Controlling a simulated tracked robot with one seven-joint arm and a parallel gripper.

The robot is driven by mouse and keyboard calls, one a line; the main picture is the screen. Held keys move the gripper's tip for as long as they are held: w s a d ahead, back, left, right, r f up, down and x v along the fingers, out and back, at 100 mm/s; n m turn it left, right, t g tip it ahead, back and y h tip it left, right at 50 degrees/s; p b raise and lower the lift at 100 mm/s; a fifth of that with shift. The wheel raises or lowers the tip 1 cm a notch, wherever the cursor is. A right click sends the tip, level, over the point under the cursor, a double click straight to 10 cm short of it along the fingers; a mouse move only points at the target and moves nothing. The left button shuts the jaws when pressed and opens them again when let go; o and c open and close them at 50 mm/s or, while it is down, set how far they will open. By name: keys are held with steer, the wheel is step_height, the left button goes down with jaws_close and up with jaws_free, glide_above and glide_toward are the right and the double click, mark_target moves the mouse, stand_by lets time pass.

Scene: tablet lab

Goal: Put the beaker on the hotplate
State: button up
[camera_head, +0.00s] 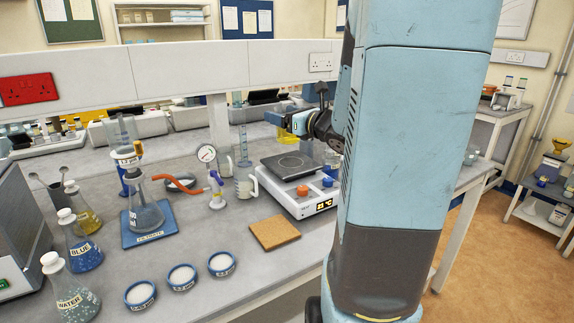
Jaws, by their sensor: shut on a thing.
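My gripper (290,122) is up behind the hotplate, close to my large blue arm link. It is shut on what looks like the beaker (273,117), a clear vessel with yellow contents.
A cork mat (274,232) lies before the hotplate. A measuring cylinder (243,145) stands behind. Several labelled flasks and dishes are at front left.

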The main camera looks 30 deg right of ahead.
steer(key=shift+s+a, duration=0.15)
steer(key=shift+a, duration=0.1)
steer(key=shift+w+d+f, duration=1.3)
steer(key=shift+w+f, duration=0.6)
steer(key=shift+f, duration=0.25)
steer(key=shift+w+d+f, duration=1.35)
steer(key=shift+w+f, duration=0.55)
steer(key=shift+f, duration=0.25)
steer(key=shift+w+d+f, duration=1.3)
steer(key=shift+w+f, duration=0.6)
steer(key=shift+f, duration=0.25)
steer(key=shift+f, duration=0.1)
steer(key=o, duration=1.1)
steer(key=shift+o, duration=0.2)
